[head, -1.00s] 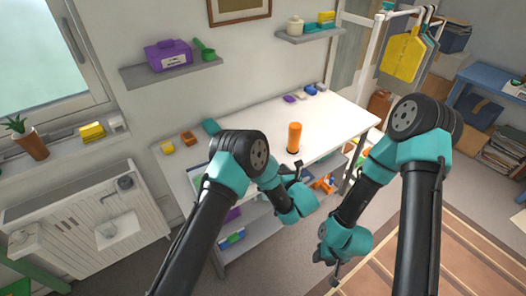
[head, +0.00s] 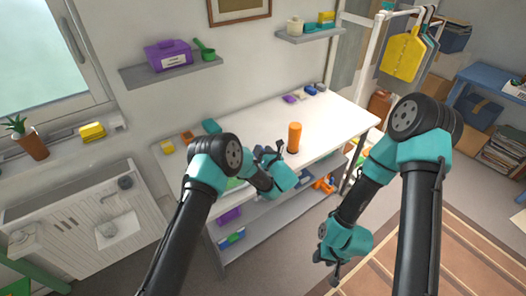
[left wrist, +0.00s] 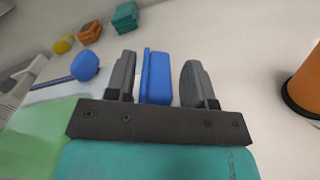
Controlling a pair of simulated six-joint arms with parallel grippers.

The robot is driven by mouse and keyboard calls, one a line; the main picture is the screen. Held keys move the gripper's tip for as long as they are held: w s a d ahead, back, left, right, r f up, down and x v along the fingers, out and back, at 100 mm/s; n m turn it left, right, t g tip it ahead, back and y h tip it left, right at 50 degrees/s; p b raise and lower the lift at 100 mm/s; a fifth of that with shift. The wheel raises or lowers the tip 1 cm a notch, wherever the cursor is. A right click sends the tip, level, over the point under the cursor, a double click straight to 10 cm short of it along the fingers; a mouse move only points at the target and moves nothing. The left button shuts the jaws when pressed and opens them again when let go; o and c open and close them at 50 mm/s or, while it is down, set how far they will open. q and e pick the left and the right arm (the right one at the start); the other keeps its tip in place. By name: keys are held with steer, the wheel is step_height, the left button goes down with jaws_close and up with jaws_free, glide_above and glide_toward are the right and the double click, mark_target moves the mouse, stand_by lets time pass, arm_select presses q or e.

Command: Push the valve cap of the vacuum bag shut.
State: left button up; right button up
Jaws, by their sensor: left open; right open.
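My left gripper (head: 272,152) is over the white table, left of the orange cylinder. In the left wrist view, its two grey fingers (left wrist: 162,80) are apart, with an upright blue block (left wrist: 157,76) showing between them; I cannot tell whether they touch it. A blue rounded piece with a thin shaft (left wrist: 84,66) lies to the left. A green sheet (left wrist: 35,135) and a pale flat sheet are at lower left. I cannot make out the vacuum bag or its valve cap for sure. My right gripper (head: 332,262) is open, low in front of the table.
The orange cylinder (head: 294,138) stands close to the right of my left gripper. Yellow, orange and teal pieces (head: 211,126) sit at the table's back left, and small purple and blue items (head: 309,90) at the back right. The table's right part (head: 345,115) is clear.

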arm_select(q)
steer(key=shift+c, duration=0.3)
steer(key=c, duration=0.7)
steer(key=shift+s+r+n, duration=0.1)
steer(key=shift+r+n, duration=0.05)
steer(key=shift+n, duration=0.15)
steer(key=shift+s+a+r+n, duration=0.1)
steer(key=shift+a+r+n, duration=0.1)
steer(key=shift+n, duration=0.4)
steer(key=shift+s+a+r+n, duration=0.1)
steer(key=shift+a+n, duration=0.1)
steer(key=shift+n, duration=0.4)
steer(key=shift+s+a+r+n, duration=0.1)
steer(key=shift+s+a+n, duration=0.2)
steer(key=shift+n, duration=0.7)
steer(key=shift+s+a+r+n, duration=0.1)
steer(key=shift+a+n, duration=0.3)
steer(key=shift+n, duration=0.6)
steer(key=o, duration=0.8)
steer(key=shift+c, duration=0.2)
